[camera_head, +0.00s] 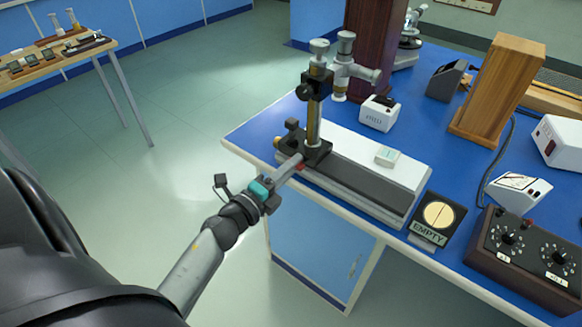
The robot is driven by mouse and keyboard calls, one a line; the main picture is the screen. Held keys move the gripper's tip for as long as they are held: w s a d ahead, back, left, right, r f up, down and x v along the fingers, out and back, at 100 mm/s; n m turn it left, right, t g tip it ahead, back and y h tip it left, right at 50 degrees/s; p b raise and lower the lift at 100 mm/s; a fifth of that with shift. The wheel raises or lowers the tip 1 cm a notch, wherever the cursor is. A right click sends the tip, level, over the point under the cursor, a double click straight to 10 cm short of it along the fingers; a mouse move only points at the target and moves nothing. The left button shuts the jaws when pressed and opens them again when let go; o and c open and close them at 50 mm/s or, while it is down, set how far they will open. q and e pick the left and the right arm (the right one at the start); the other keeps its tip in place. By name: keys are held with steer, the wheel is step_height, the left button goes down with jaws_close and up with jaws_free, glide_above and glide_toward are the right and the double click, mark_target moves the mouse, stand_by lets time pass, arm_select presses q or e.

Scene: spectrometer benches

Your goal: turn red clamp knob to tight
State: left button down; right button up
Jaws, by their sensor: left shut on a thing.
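The red clamp knob (300,166) shows as a small patch of red low on the near side of the black stand base (316,150). My left arm reaches in from the lower left, and my left gripper (293,164) is at the knob, shut on it. The gripper covers most of the knob, so its turn position cannot be read. My right gripper is not in view.
The stand sits at the left end of a white-and-grey bench rail (350,170) on the blue table. The floor left of the table is clear.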

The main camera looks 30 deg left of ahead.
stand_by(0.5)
arm_select(q)
steer(key=c, duration=0.7)
jaws_free()
steer(key=s, duration=1)
steer(key=s+a, duration=0.1)
steer(key=s, duration=0.4)
steer(key=shift+s, duration=0.1)
